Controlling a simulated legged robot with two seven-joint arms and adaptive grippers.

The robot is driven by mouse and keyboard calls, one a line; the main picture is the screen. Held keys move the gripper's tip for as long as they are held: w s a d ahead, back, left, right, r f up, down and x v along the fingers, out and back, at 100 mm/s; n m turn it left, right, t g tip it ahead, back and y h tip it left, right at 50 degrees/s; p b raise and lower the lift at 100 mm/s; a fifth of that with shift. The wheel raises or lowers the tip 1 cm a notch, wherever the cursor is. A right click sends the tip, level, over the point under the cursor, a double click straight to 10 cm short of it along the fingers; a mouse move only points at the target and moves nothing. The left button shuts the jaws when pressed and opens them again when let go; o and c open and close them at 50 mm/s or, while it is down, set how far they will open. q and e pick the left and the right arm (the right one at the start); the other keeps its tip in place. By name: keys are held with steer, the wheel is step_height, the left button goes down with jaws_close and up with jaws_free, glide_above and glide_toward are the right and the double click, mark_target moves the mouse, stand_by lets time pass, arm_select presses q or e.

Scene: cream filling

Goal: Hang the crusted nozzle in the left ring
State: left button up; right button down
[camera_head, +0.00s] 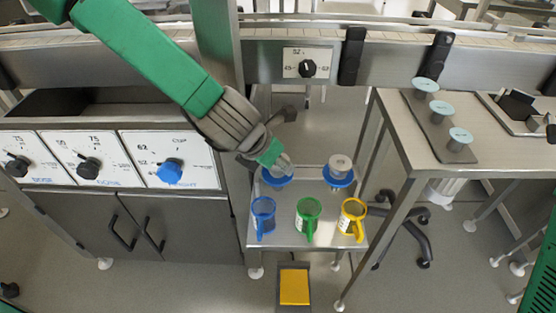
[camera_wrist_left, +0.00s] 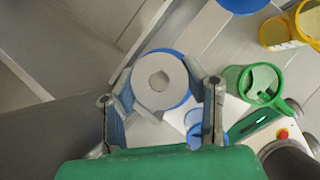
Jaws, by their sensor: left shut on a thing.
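My left gripper (camera_head: 274,157) is shut on a pale grey round nozzle (camera_head: 285,169) over the left blue ring (camera_head: 272,183). In the wrist view the nozzle (camera_wrist_left: 147,94) shows its end face, with an uneven central opening, between the two fingers. Blue ring shows around the nozzle's edge there. I cannot tell whether the nozzle rests in the ring or is just above it. The right blue ring (camera_head: 338,183) holds another grey nozzle (camera_head: 340,163). My right gripper is not in view.
A blue mug (camera_head: 263,214), a green mug (camera_head: 308,215) and a yellow mug (camera_head: 352,214) stand on the steel stand in front of the rings. A yellow pedal (camera_head: 294,287) is below. A dial cabinet (camera_head: 120,160) is left; a steel table (camera_head: 440,165) is right.

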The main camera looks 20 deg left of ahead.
arm_select(q)
steer(key=o, duration=1.4)
steer(key=o, duration=0.4)
steer(key=shift+o, duration=0.2)
steer(key=shift+r, duration=0.15)
step_height(320, 180, up, 7)
steer(key=p, duration=0.6)
steer(key=shift+p, duration=0.4)
